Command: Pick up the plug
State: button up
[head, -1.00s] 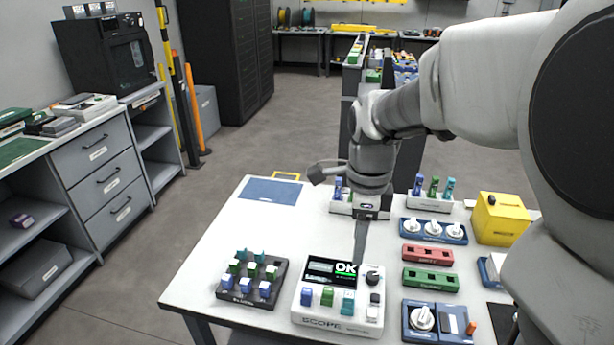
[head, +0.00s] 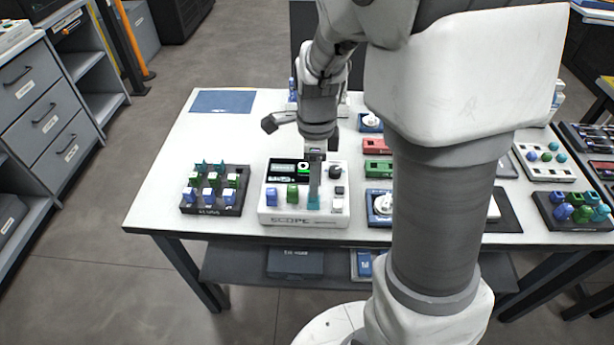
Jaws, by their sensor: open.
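The white scope box (head: 290,219) stands at the front of the white table. A blue plug (head: 272,197), a green plug (head: 292,193) and a teal plug (head: 313,204) stand in a row on its front. My gripper (head: 314,193) points down over the scope, its fingertips at the teal plug in the picture. It is open; the fingers look narrow from here, and I cannot tell whether they straddle the teal plug or touch it. The fingers and wrist cover part of the scope's dark screen (head: 281,172).
A dark rack (head: 211,209) with several blue, green and teal plugs stands left of the scope. A red block (head: 377,146), a green block (head: 378,168) and a blue dial box (head: 378,221) are to its right, partly behind my arm. The table's left part is clear around a blue mat (head: 222,101).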

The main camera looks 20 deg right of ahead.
notch_tip(320, 180, down, 5)
jog(key=shift+r+b, duration=0.1)
jog(key=shift+b, duration=0.6)
grip_shut()
